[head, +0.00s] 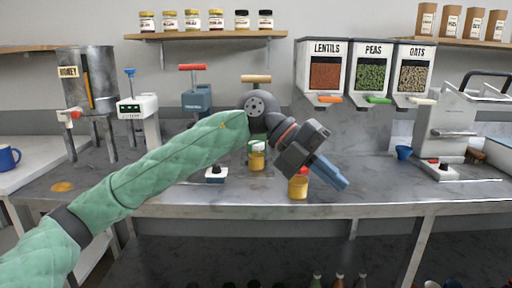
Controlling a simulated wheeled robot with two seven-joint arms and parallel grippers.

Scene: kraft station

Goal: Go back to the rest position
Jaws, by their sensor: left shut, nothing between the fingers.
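My left arm comes in from the left in a green quilted sleeve and reaches over the grey counter (200,200). My left gripper (338,180) is at the middle of the head view, shut and empty, its blue-grey fingers pointing down to the right. A yellow jar (298,187) stands near the counter's front edge, just left of the fingers and partly hidden by the gripper. Whether they touch, I cannot tell. Another yellow jar (257,162) with a green and white top stands behind, left of the gripper. My right gripper is not in view.
A honey tank (90,75) stands at the left. Lentils (325,70), peas (371,72) and oats (413,73) dispensers hang at the back. A small black-knobbed device (216,174) sits near the arm. A blue cup (403,152) and a press machine (447,125) are at the right.

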